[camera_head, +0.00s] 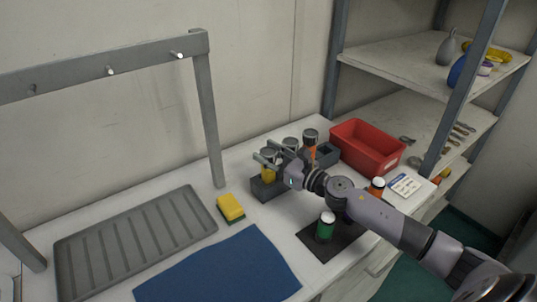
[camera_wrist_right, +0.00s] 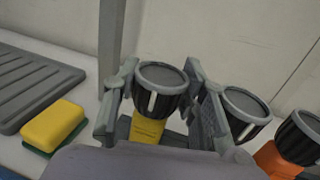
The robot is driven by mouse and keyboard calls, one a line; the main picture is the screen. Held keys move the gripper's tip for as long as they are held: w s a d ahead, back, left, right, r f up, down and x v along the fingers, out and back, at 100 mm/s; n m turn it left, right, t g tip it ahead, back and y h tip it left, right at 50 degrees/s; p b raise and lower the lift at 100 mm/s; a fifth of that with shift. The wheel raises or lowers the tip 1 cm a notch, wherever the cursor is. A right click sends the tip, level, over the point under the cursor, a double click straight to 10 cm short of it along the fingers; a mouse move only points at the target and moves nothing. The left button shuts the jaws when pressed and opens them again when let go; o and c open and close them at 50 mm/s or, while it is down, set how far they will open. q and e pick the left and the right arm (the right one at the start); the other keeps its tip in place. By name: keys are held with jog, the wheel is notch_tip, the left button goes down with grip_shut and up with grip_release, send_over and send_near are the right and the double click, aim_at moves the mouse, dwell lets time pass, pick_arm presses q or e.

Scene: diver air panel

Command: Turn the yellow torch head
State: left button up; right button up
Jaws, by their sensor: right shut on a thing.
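My right gripper (camera_head: 267,158) reaches in from the right. In the wrist view its two fingers (camera_wrist_right: 158,95) stand on either side of the torch head, shut on it. Two more torches stand to the right in the row; the far one has an orange body (camera_wrist_right: 277,160). My left gripper is not in view.
A yellow-green sponge (camera_head: 231,207) lies left of the holder, beside a grey ribbed tray (camera_head: 135,240) and a blue mat (camera_head: 220,270). A red bin (camera_head: 368,148) stands to the right. A green canister (camera_head: 325,226) stands on a dark mat beside my right arm.

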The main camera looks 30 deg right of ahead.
jog(key=c, duration=0.4)
jog(key=shift+r+m+h+p, duration=0.2)
jog(key=shift+m+h+p, duration=0.15)
jog(key=shift+p, duration=0.5)
jog(key=m+h+p, duration=0.2)
jog(key=h+p, duration=0.1)
jog(key=m+t+h+p, duration=0.1)
jog(key=h+p, duration=0.2)
jog(key=shift+a+r+m, duration=0.1)
jog(key=shift+m, duration=0.25)
jog(key=shift+m+h+p, duration=0.4)
jog(key=shift+h+p, duration=0.05)
jog(key=shift+h, duration=0.2)
jog(key=m+h, duration=0.2)
jog(key=h+p, duration=0.1)
jog(key=h, duration=0.1)
jog(key=shift+f+m+g, duration=0.25)
jog(key=shift+m+g, duration=0.05)
jog(key=shift+m, duration=0.1)
jog(key=m+g+h, duration=0.1)
jog(key=h, duration=0.1)
jog(key=shift+m+h, duration=0.4)
jog(key=shift+m+g+h, duration=0.5)
jog(key=shift+g+h, duration=0.1)
jog(key=shift+h, duration=0.1)
jog(key=shift+m+g+h, duration=0.3)
jog(key=shift+m+h, duration=0.1)
jog(key=shift+h, duration=0.1)
jog(key=o, duration=0.9)
